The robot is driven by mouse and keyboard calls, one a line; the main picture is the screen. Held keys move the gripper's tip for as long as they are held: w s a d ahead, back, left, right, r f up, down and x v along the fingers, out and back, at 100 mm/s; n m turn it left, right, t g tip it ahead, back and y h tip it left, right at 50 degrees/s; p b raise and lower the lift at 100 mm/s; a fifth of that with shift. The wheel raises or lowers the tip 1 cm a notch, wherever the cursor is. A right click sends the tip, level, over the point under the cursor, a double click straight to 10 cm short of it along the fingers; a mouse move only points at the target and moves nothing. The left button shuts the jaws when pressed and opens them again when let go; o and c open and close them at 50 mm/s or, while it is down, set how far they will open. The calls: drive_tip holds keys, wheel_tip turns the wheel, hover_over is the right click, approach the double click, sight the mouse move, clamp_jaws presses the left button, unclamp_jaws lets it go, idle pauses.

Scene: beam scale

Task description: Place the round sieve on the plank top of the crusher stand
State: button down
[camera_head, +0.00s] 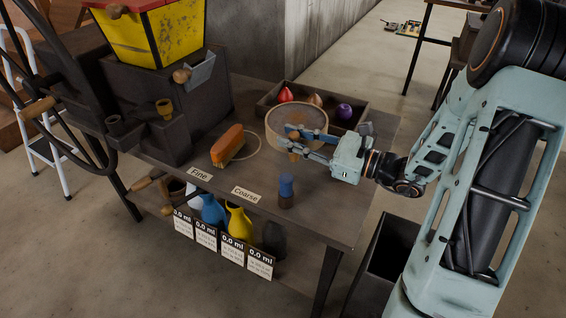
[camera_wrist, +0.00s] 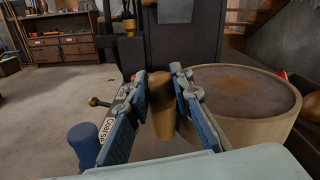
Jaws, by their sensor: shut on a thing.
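The round sieve (camera_head: 312,117), with a pale wooden rim and brownish mesh, is over the right part of the dark plank top (camera_head: 330,205) of the crusher stand. The sieve also shows at the right in the wrist view (camera_wrist: 240,90). My gripper (camera_head: 295,141) is at its near side. In the wrist view, the blue-padded fingers (camera_wrist: 160,110) are closed on a brown wooden handle (camera_wrist: 162,105), which looks to be the sieve's. The join between handle and rim is hidden. I cannot tell whether the sieve touches the planks.
A blue-topped cylinder (camera_head: 286,190) stands near the front edge. A tray (camera_head: 266,103) with coloured pieces is behind the sieve. The dark crusher with its yellow hopper (camera_head: 150,35) fills the left.

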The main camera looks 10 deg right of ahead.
drive_tip(key=f, duration=0.2)
drive_tip(key=a+f+b, duration=0.1)
drive_tip(key=f, duration=0.1)
drive_tip(key=a+f+b, duration=0.1)
drive_tip(key=f, duration=0.1)
drive_tip(key=shift+s+a, duration=0.2)
drive_tip(key=shift+r, duration=0.1)
drive_tip(key=c, duration=2.2)
unclamp_jaws()
drive_tip(key=o, duration=0.5)
